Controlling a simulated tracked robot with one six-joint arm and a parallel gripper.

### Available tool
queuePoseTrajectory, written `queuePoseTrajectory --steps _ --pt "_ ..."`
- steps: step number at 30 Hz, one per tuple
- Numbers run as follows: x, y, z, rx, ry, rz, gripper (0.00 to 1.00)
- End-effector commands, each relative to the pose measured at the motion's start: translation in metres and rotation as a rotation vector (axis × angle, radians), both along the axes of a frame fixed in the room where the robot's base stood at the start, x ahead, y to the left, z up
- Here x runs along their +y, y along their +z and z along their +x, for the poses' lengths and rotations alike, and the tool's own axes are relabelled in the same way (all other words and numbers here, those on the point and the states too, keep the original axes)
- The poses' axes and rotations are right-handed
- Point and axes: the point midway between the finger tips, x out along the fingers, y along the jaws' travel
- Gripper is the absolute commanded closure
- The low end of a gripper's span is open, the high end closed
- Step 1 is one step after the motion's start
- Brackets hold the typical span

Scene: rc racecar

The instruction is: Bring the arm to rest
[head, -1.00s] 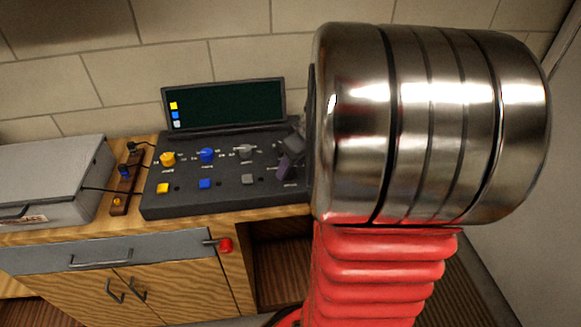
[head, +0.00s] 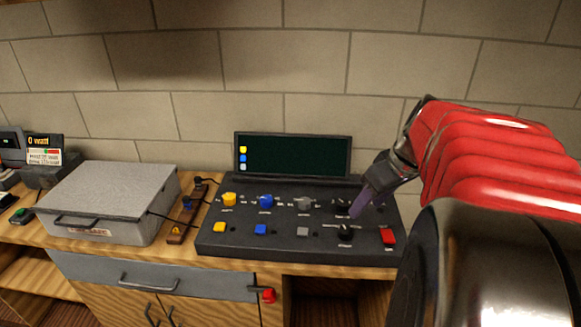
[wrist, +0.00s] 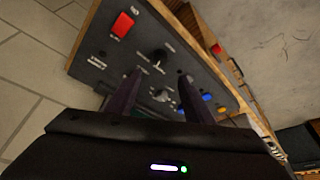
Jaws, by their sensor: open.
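My gripper (head: 366,198) is above the right part of a dark control panel in the head view, at the end of my red arm. In the wrist view my gripper (wrist: 158,85) shows two dark purple fingers spread apart with nothing between them. The control panel (head: 280,238) carries yellow, blue and grey knobs and buttons, black knobs and a red button (head: 388,237). The red button also shows in the wrist view (wrist: 123,24). I cannot tell whether the fingertips touch the panel. My arm hides the panel's right end in the head view.
A dark screen (head: 293,155) stands behind the panel. A grey metal box (head: 108,200) sits left of it on the wooden bench, with a small wooden strip (head: 187,222) between. A device with a display (head: 43,150) is at far left. A tiled wall (head: 220,60) rises behind.

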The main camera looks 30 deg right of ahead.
Motion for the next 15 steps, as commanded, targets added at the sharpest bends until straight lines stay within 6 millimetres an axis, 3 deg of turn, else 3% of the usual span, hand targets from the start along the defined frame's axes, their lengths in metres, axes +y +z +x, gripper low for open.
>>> queuePoseTrajectory --steps 15 --pt "0.0084 0.0001 0.0022 0.002 0.004 -0.002 0.53"
